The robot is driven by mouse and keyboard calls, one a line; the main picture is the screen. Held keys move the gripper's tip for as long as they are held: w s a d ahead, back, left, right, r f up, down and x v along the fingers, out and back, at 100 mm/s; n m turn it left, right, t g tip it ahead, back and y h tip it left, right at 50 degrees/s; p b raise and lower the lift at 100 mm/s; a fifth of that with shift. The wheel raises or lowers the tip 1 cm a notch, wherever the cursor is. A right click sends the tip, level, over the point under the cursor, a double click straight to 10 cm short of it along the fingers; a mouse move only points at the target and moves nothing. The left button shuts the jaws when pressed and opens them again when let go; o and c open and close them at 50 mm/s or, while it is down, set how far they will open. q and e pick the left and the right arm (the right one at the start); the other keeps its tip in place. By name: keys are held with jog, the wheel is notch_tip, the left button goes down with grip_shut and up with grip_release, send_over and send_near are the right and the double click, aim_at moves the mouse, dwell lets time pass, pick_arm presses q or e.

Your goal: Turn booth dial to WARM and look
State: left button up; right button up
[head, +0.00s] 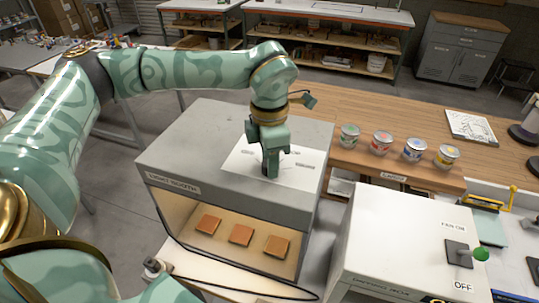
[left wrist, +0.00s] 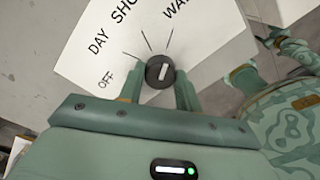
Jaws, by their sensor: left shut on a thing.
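The light booth (head: 235,135) is a grey box with an open, warm-lit front. Three orange-brown tiles (head: 241,235) lie inside. A white label plate (head: 240,158) on its top is marked OFF, DAY, SHOP and WARM in the left wrist view (left wrist: 210,35). My left gripper (head: 271,168) points down onto this plate. It is shut on the dark round dial (left wrist: 161,72), with one finger on each side. The dial's white pointer line leans slightly right, towards the WARM mark. In the head view my gripper hides the dial. My right gripper is out of view.
Several small paint tins (head: 381,143) stand on the wooden counter (head: 335,100) behind. A white machine (head: 400,240) with a green-knobbed lever (head: 480,254) marked OFF is at right. A black cable (head: 215,270) runs along the booth's front.

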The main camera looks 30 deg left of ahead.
pick_arm(q)
jog(key=shift+w, duration=0.1)
dwell(0.4)
jog(key=o, duration=1)
jog(key=shift+r, duration=0.1)
notch_tip(320, 180, up, 16)
jog(key=shift+w+b, duration=0.15)
jog(key=shift+b, duration=0.25)
jog(key=shift+a, duration=0.1)
